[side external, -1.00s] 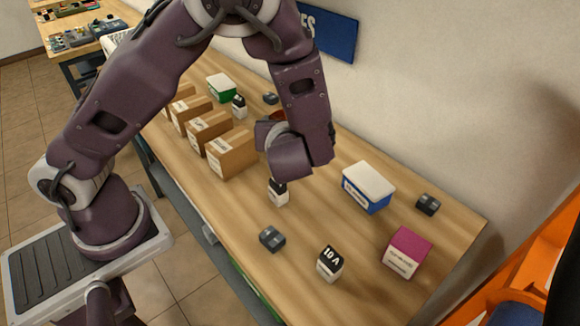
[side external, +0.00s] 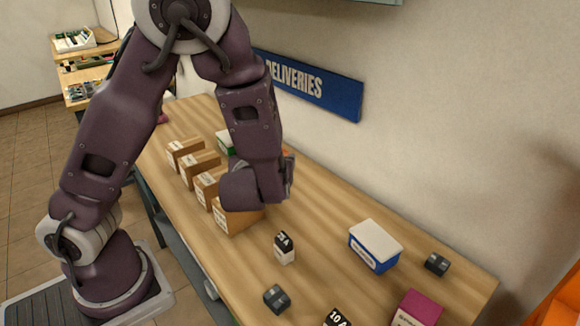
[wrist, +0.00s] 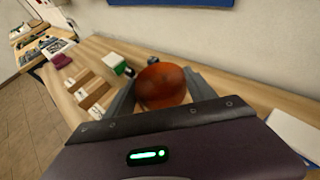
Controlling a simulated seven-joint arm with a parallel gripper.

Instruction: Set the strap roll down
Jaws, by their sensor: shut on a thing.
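The strap roll looks like a rounded orange-red roll (wrist: 162,86) in the wrist view. My gripper (wrist: 160,92) is shut on it, with one grey finger on each side. In the side view my wrist is over the bench by the nearest cardboard box, and my gripper is mostly hidden behind my arm. Only a sliver of orange shows there beside my wrist. How high the roll is above the bench I cannot tell.
Several cardboard boxes (side external: 199,162) stand in a row on the wooden bench (side external: 322,262). A green-and-white box (wrist: 113,62) stands behind them. A blue box with a white lid (side external: 375,247), a 3 A box (side external: 284,248) and small dark blocks (side external: 277,298) stand nearer. The bench between is clear.

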